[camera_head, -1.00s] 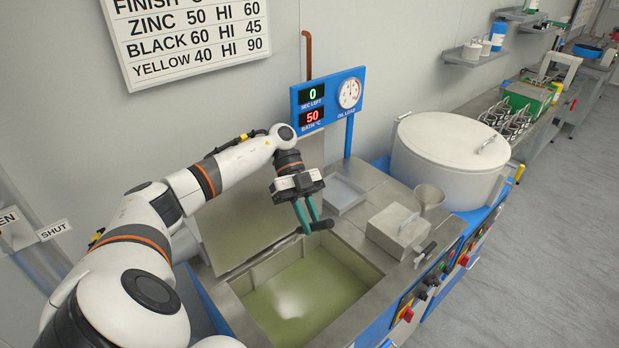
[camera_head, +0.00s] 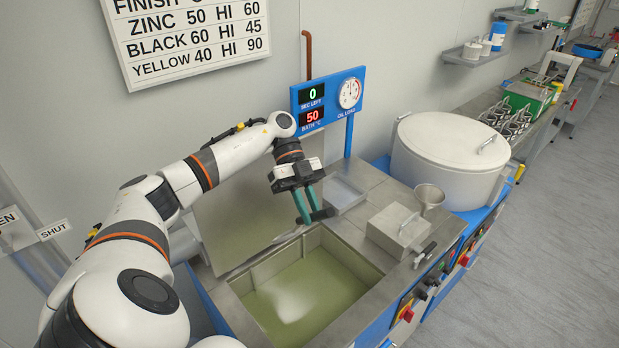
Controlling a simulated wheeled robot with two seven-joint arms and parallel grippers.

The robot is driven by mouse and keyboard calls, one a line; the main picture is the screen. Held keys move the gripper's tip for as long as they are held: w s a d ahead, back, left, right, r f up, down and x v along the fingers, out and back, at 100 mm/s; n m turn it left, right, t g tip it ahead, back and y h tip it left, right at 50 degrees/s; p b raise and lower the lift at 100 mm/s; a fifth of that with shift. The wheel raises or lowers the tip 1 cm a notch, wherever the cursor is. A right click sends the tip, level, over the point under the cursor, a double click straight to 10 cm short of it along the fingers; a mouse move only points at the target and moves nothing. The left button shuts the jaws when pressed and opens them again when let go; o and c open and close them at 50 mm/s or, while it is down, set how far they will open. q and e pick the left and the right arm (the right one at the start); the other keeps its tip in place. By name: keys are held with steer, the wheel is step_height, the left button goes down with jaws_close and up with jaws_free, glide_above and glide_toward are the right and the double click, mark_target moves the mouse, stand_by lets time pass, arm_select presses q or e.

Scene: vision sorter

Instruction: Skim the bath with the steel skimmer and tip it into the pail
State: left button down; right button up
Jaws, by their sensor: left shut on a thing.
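The handle looks like part of the skimmer; no steel skimmer head can be made out. The open bath (camera_head: 312,287) holds murky green liquid with a pale bright patch, which may be scum or glare. A small tapered steel vessel (camera_head: 430,196) stands on the deck right of the bath; it may be the pail, but I cannot be sure. My right gripper is out of view.
A raised lid (camera_head: 240,225) stands behind the bath. A shallow clear tray (camera_head: 343,194) and a steel box with a handle (camera_head: 397,230) sit on the deck. A display panel (camera_head: 328,100) reads 0 and 50. A large lidded drum (camera_head: 450,160) stands at the right.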

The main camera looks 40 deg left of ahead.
arm_select(q)
step_height(320, 180, down, 7)
steer(key=b, duration=0.3)
steer(key=shift+f+b, duration=0.2)
steer(key=shift+b, duration=0.2)
stand_by(0.4)
steer(key=shift+r+p, duration=1.45)
steer(key=shift+r, duration=0.15)
steer(key=shift+r+p, duration=0.6)
steer(key=shift+r, duration=1.85)
steer(key=shift+f, duration=0.15)
